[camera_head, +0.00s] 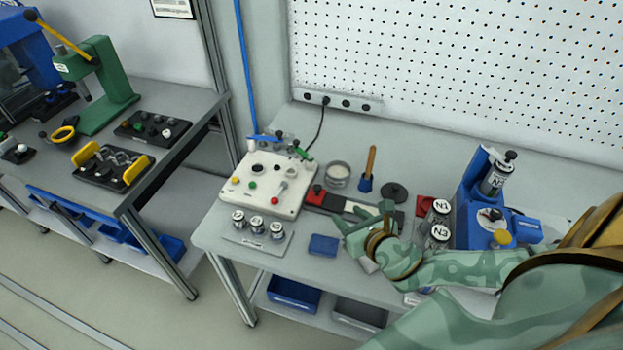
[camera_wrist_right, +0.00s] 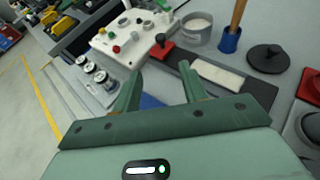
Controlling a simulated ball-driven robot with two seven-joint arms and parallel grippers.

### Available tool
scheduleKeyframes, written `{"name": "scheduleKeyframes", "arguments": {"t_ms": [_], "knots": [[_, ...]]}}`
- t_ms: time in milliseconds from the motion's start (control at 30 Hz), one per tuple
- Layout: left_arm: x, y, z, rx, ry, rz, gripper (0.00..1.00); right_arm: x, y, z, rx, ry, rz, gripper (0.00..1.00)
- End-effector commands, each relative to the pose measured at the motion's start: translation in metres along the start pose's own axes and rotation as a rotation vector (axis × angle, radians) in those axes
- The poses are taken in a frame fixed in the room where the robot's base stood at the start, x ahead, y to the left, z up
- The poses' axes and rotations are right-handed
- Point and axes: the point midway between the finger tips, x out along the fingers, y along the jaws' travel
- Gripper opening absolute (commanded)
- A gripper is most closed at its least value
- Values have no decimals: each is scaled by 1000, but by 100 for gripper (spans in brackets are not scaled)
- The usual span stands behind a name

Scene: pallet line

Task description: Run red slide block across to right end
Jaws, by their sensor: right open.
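The red slide block (camera_head: 316,196) sits at the left end of a dark slide rail (camera_head: 335,203) on the bench, beside the white control box. In the right wrist view the red block (camera_wrist_right: 162,50) carries a dark knob, and the rail (camera_wrist_right: 188,72) runs right from it past a pale strip. My right gripper (camera_head: 362,220) is over the front of the rail, to the right of the block. Its two green fingers (camera_wrist_right: 161,72) are apart with nothing between them; the block lies beyond the fingertips. My gripper and arm hide part of the rail in the head view. My left gripper is not in view.
The white control box (camera_head: 255,205) with knobs stands left of the rail. Behind it are a round tin (camera_head: 338,176), a wooden-handled tool in a blue holder (camera_head: 366,184) and a black disc (camera_head: 394,192). Labelled canisters (camera_head: 440,208) and a blue machine (camera_head: 475,215) stand right.

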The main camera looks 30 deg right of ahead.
Motion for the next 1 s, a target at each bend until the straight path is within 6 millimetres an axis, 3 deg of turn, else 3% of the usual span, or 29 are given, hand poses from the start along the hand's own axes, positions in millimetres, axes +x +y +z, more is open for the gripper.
{"name": "scheduleKeyframes", "arguments": {"t_ms": [167,400,700,1000], "knots": [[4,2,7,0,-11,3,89,21,-2,-1,-30,-3,3,43],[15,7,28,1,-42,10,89,81,-1,-2,-24,-3,2,43],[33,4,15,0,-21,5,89,145,-1,-2,-23,0,3,43],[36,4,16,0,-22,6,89,163,-1,-1,-23,1,3,43]]}}
